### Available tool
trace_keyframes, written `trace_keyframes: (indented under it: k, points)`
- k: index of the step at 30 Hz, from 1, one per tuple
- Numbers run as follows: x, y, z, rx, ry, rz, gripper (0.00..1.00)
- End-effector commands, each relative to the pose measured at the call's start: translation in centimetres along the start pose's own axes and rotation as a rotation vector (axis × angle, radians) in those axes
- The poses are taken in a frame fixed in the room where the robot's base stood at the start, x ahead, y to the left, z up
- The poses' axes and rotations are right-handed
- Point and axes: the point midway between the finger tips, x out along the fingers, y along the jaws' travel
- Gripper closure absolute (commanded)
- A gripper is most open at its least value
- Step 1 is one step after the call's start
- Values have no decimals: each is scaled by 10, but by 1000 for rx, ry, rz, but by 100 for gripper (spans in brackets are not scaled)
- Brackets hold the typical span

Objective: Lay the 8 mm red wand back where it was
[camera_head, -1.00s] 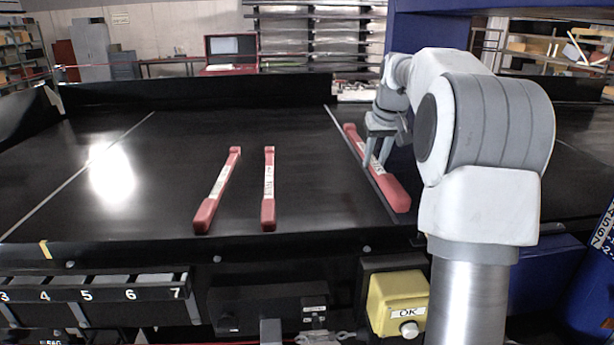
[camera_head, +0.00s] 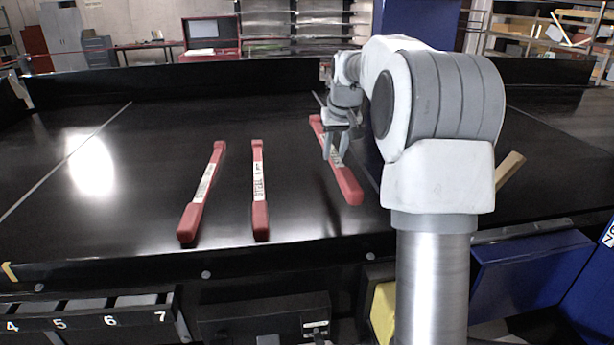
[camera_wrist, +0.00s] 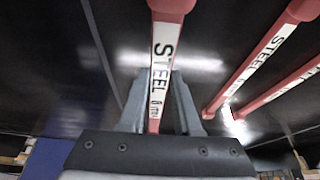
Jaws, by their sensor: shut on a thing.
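My gripper (camera_head: 335,155) is shut on a red wand (camera_head: 347,184) with a white label. In the wrist view my gripper (camera_wrist: 160,85) grips this wand (camera_wrist: 164,50) across its label, which reads "STEEL 8 m", the end hidden. The wand lies lengthwise along the dark belt, just left of a thin pale seam line. I cannot tell whether it touches the belt. Two other red wands lie on the belt to its left: a middle wand (camera_head: 260,190) and a left wand (camera_head: 202,192). Both also show at the right of the wrist view.
The black belt (camera_head: 120,215) is clear left of the wands and between the middle and held wands. A numbered rack (camera_head: 90,320) is below its front edge. A yellow box (camera_head: 383,310) is partly hidden by my arm. A red-framed screen (camera_head: 210,32) stands behind.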

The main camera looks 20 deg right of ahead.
Motion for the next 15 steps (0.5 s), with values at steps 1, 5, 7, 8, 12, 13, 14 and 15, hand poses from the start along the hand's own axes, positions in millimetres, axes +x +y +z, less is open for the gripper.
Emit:
trace_keyframes:
  k: [1,5,7,8,12,13,14,15]
  points:
    - [7,-14,0,-5,-2,-2,100]
    - [24,-40,0,-3,-1,-1,100]
    - [32,-50,0,-3,-1,0,100]
    - [34,-53,0,-2,0,0,100]
    - [41,-62,0,0,1,1,100]
    - [43,-63,1,0,0,1,100]
    - [46,-63,2,0,-1,1,100]
    - [51,-63,4,1,-1,1,100]
